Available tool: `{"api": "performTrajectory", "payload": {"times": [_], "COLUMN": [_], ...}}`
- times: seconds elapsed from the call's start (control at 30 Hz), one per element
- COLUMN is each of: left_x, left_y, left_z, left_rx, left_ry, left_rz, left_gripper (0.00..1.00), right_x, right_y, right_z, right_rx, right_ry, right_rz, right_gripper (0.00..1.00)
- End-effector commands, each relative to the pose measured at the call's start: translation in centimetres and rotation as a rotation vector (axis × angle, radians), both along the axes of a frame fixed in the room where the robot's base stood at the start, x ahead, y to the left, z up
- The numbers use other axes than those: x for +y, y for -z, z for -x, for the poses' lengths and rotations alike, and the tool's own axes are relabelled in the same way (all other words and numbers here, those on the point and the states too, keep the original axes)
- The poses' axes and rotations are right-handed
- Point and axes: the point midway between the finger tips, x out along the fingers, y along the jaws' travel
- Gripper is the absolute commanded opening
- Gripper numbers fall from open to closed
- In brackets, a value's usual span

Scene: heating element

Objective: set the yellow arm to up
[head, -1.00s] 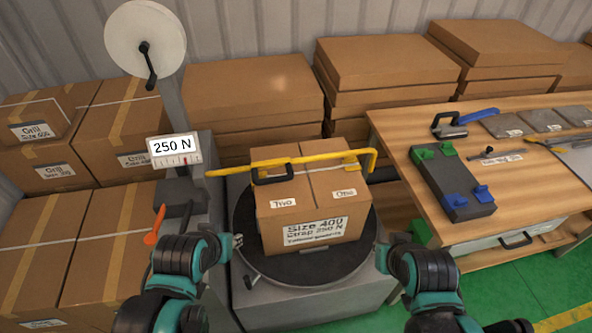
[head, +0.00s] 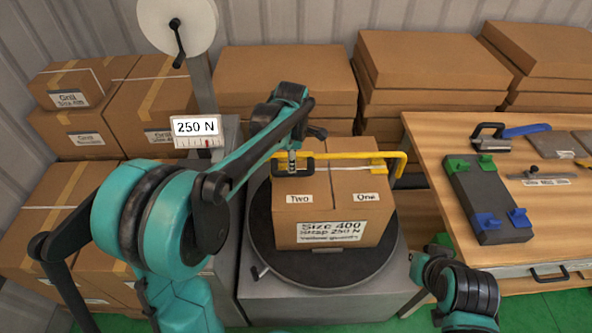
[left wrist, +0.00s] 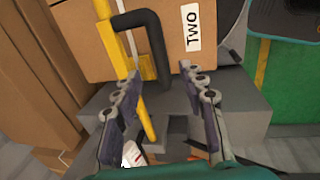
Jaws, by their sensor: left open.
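The yellow arm (head: 340,155) lies roughly level across the top of the strapped box (head: 330,220), with a bent end at the right. In the left wrist view the yellow arm (left wrist: 149,122) runs beside and past the left finger. A black handle (left wrist: 153,38) is fixed to it near its left end. My left gripper (head: 293,160) is over that end by the handle. In the left wrist view my left gripper (left wrist: 160,72) is open, with the handle's free end between and just beyond its fingertips; contact is unclear. My right arm is low at the right; its fingers are not clear.
The box sits on a dark turntable (head: 262,235). A machine column with a 250 N gauge (head: 196,131) and a white reel (head: 177,22) stands left. A wooden bench (head: 430,130) with tools is at the right. Stacked cartons (head: 285,85) stand behind.

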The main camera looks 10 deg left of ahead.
Motion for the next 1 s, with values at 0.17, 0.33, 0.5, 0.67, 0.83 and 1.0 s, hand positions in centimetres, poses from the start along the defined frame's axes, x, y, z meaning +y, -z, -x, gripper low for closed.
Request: {"api": "performTrajectory", "payload": {"times": [0.17,0.33,0.5,0.67,0.83,1.0], "left_x": [0.2,0.3,0.4,0.4,0.4,0.4], "left_y": [2.7,5.5,7.1,7.4,7.3,7.3], "left_z": [-0.5,-1.0,-1.3,-1.4,-1.4,-1.4], "left_rx": [0.0,0.0,0.0,-0.001,-0.001,-0.001], "left_ry": [-0.003,-0.002,-0.001,-0.001,-0.001,0.0], "left_rz": [0.001,0.0,0.0,0.0,0.0,0.0], "left_gripper": [0.41,0.41,0.41,0.41,0.41,0.0], "right_x": [0.0,0.0,0.0,0.0,0.0,0.0], "right_y": [1.2,2.3,2.9,2.9,2.9,2.9], "right_z": [0.0,0.0,0.0,0.0,0.0,0.0], "right_rx": [0.0,0.0,0.0,0.0,0.0,0.0], "right_ry": [0.0,0.0,0.0,0.0,0.0,0.0], "right_rz": [0.0,0.0,0.0,0.0,0.0,0.0], "right_gripper": [0.0,0.0,0.0,0.0,0.0,0.0]}}
